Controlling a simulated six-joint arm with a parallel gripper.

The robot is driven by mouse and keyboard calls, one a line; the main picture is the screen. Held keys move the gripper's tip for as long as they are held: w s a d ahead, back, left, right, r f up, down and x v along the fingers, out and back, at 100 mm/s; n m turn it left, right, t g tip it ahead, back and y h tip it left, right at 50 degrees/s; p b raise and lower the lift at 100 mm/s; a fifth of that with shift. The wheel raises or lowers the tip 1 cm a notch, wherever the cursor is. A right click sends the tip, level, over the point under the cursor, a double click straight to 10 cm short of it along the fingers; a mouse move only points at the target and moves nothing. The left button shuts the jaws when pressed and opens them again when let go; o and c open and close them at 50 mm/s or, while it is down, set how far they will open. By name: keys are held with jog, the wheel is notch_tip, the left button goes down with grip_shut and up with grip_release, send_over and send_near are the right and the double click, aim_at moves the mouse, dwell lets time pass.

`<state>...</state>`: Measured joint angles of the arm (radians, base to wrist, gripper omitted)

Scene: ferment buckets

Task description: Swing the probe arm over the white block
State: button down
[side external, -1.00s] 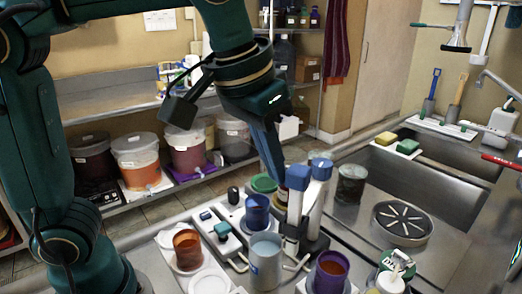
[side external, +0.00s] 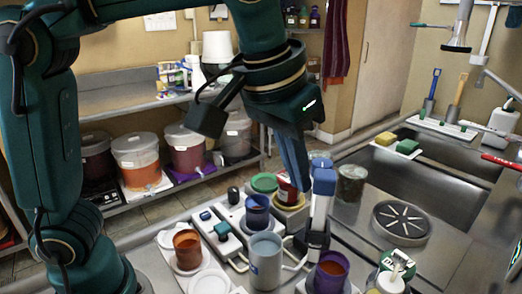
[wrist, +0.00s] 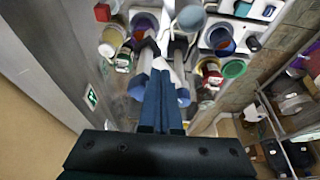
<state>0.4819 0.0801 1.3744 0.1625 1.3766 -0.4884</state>
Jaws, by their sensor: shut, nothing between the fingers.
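A stand with two upright, blue-capped grey arms stands mid-counter in the side view. The nearer arm (side external: 322,205) partly hides the farther blue cap (side external: 321,162). I cannot tell for certain which is the probe arm. My gripper (side external: 304,198) is shut and empty, pointing down just left of the nearer arm; contact is unclear. In the wrist view its fingers (wrist: 161,78) reach between the two blue-capped posts. A white slab with a teal knob (side external: 231,246) lies left of the stand. Which white piece is the block is unclear.
A blue-grey cup (side external: 265,264), a purple cup (side external: 330,273) and a dark blue cup (side external: 257,212) crowd the stand. A red-labelled jar (side external: 286,190) stands behind my gripper. A round slotted drain plate (side external: 402,222) and a sink (side external: 440,178) are at right.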

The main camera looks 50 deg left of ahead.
jog(key=shift+w+d, duration=0.4)
jog(key=shift+d, duration=0.2)
jog(key=shift+w+d, duration=0.35)
jog(key=shift+d, duration=0.25)
jog(key=shift+s+a, duration=0.1)
jog(key=shift+a, duration=0.05)
notch_tip(320, 180, up, 6)
jog(key=shift+s+a, duration=0.4)
jog(key=shift+a, duration=0.05)
jog(key=c, duration=1.5)
grip_release()
jog(key=shift+c, duration=0.2)
